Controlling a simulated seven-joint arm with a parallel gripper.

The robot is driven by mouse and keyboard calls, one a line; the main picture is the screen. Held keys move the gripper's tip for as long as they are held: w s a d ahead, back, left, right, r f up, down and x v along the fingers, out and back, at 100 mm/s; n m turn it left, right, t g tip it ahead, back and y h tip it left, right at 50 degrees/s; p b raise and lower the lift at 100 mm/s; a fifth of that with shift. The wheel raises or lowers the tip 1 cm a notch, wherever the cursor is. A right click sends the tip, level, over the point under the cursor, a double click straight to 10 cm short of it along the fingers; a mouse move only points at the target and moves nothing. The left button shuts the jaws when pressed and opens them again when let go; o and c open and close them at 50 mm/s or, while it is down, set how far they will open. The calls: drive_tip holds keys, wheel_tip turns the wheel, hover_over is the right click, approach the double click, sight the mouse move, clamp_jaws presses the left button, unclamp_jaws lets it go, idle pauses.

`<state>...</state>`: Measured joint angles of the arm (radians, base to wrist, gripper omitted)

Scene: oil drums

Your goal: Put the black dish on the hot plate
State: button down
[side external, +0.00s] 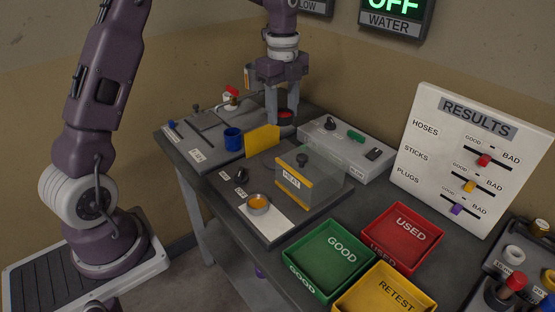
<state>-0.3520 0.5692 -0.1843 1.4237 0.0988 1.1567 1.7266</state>
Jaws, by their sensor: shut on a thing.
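A black dish (286,128) with red contents is between the fingertips of my gripper (283,116), which points down near the back of the bench. My gripper is shut on the dish; the fingers hide part of it. I cannot tell whether the dish touches the surface below. The heating unit (238,196) is a dark slab in front of it, with a clear box marked HEAT (292,178) and a dark knob. A pale plate (285,216) lies on its front part. A small metal dish (258,211) with orange contents stands at that plate's left end.
A yellow panel (262,140) stands upright just in front of my gripper. A blue cup (233,139) is to its left. A grey case (340,146) is to the right. Green (314,285), red (432,238) and yellow (345,302) bins stand at the front right.

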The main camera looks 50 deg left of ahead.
drive_tip(key=w+a, duration=0.2)
drive_tip(key=a, duration=0.3)
wheel_tip(320, 180, down, 16)
drive_tip(key=shift+w+r, duration=0.15)
drive_tip(key=shift+r, duration=0.1)
drive_tip(key=shift+f, duration=0.1)
drive_tip(key=c, duration=0.7)
unclamp_jaws()
drive_tip(key=shift+c, duration=0.2)
